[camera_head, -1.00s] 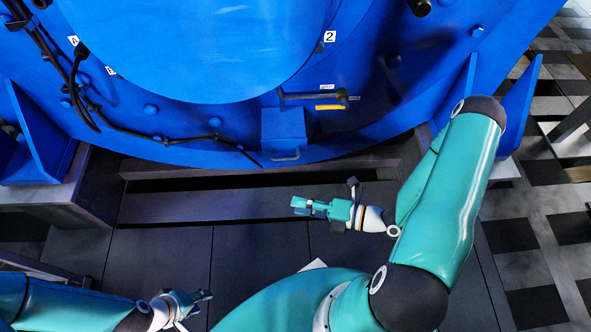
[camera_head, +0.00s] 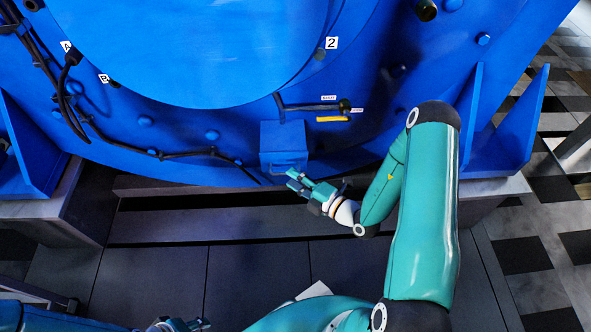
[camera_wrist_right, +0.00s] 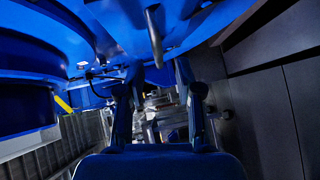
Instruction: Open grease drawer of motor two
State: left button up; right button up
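The blue motor carries a "2" label (camera_head: 331,43). The grease drawer (camera_head: 283,138) is a small blue box low on its front and looks shut. Its bar handle (camera_head: 284,168) is on the lower edge. My right gripper (camera_head: 293,181) is just below the handle, pointing left and up; I cannot tell if they touch. In the right wrist view its two fingers (camera_wrist_right: 160,105) are apart with nothing gripped between them. A blue bar, seemingly the handle (camera_wrist_right: 154,38), hangs above the fingers there. My left gripper (camera_head: 190,325) is cut off at the bottom edge.
A lever (camera_head: 312,106) and a yellow bar (camera_head: 333,119) sit above and right of the drawer. A black cable (camera_head: 188,154) runs along the motor at left. Blue support brackets (camera_head: 510,125) stand at the sides.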

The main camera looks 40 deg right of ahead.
aim_at(284, 152)
jog(key=shift+b+x, duration=0.3)
jog(key=shift+x, duration=1.7)
jog(key=shift+c, duration=0.3)
grip_shut()
jog(key=shift+f, duration=0.1)
